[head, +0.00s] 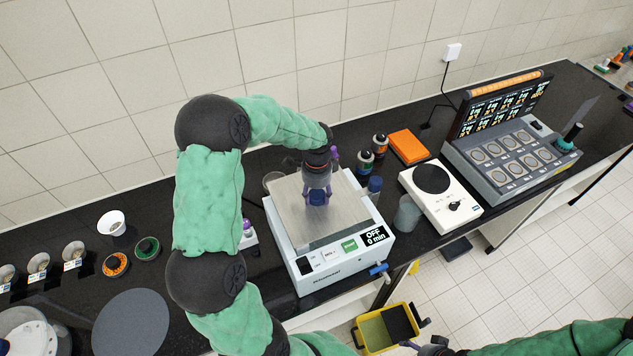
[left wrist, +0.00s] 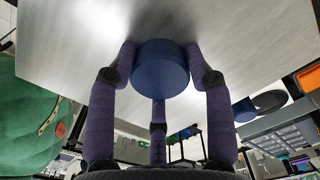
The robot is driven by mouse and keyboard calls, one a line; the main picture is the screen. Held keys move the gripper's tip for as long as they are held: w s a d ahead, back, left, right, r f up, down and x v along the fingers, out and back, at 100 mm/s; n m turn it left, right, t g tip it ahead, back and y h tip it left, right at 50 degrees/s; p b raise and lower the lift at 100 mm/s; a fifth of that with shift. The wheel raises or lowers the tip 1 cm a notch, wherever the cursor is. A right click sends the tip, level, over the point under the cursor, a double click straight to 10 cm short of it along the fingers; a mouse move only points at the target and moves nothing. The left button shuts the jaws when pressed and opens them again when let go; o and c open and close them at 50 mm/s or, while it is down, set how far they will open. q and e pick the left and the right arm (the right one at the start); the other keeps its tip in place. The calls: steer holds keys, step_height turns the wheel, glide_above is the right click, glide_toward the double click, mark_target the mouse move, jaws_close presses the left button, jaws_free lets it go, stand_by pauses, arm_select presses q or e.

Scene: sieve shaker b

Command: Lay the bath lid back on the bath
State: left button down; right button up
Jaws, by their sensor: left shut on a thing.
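The bath (head: 330,272) is a pale box with a control panel on its front, and its display reads OFF, 0 min. The bath lid (head: 292,212) is a flat grey metal plate over the bath's top; it also fills the upper part of the left wrist view (left wrist: 95,40). My left gripper (head: 317,196) is above the lid, its purple fingers shut around the blue round knob (left wrist: 160,67). Whether the lid rests on the rim or hangs just above it, I cannot tell. My right gripper (head: 432,346) shows only partly at the bottom edge, its fingers unclear.
A white hotplate (head: 440,205) and a grey beaker (head: 407,214) stand right of the bath. Small bottles (head: 365,162) and an orange block (head: 408,146) are behind it. A yellow bin (head: 388,330) is on the floor in front. Dark counter lies left, with a grey disc (head: 130,325).

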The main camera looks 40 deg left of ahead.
arm_select(q)
steer(key=shift+s+d+f+b, duration=0.1)
steer(key=shift+f+b, duration=0.2)
steer(key=shift+f, duration=0.05)
steer(key=shift+f+b, duration=1.6)
steer(key=shift+f, duration=0.75)
steer(key=shift+f+b, duration=0.4)
steer(key=shift+f, duration=0.2)
steer(key=shift+c, duration=2.1)
jaws_free()
steer(key=shift+r+p, duration=2.45)
steer(key=shift+r, duration=1.05)
steer(key=shift+r, duration=0.1)
